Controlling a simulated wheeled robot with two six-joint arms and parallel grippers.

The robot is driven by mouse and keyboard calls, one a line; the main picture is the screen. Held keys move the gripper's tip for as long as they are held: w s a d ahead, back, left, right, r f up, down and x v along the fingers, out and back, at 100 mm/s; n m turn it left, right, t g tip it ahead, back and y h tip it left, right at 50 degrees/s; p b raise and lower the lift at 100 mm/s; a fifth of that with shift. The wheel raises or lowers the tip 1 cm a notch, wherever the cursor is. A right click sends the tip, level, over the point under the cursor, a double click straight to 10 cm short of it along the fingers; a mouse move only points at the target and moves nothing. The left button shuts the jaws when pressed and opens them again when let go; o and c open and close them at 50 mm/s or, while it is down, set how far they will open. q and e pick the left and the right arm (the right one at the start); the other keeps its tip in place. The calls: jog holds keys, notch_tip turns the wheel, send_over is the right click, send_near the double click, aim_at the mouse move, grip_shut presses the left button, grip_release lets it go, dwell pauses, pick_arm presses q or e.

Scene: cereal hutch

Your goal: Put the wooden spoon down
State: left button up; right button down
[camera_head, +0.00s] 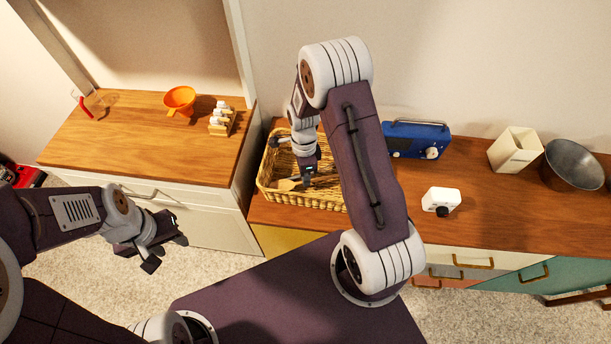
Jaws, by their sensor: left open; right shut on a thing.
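My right gripper (307,177) points down into a wicker basket (312,200) on the wooden counter. It is shut on the wooden spoon (289,185), which shows as a pale piece low inside the basket at the gripper's tips. My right arm hides part of the basket's right side and perhaps part of the spoon. I cannot tell whether the spoon touches the basket floor. My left gripper (166,253) is open and empty, off to the left, in front of the white cabinet and above the carpet.
A blue radio (417,141), a small white device (441,199), a cream container (514,150) and a metal bowl (572,164) stand on the counter right of the basket.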

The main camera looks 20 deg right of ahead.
jog(key=shift+f+b, duration=0.35)
jog(key=shift+f, duration=0.25)
jog(key=c, duration=1.5)
grip_release()
jog(key=shift+r, duration=0.1)
notch_tip(320, 180, up, 13)
jog(key=w, duration=0.1)
jog(key=s+a+n, duration=0.1)
jog(key=s+n, duration=0.2)
jog(key=n, duration=0.3)
jog(key=s+n+t, duration=0.1)
jog(key=s+n, duration=0.3)
jog(key=n, duration=0.3)
jog(key=s+a+n+t, duration=0.1)
jog(key=s+n, duration=0.3)
jog(key=n, duration=0.3)
jog(key=shift+s+a+r+p, duration=0.25)
jog(key=shift+a+p, duration=0.05)
jog(key=shift+p, duration=0.05)
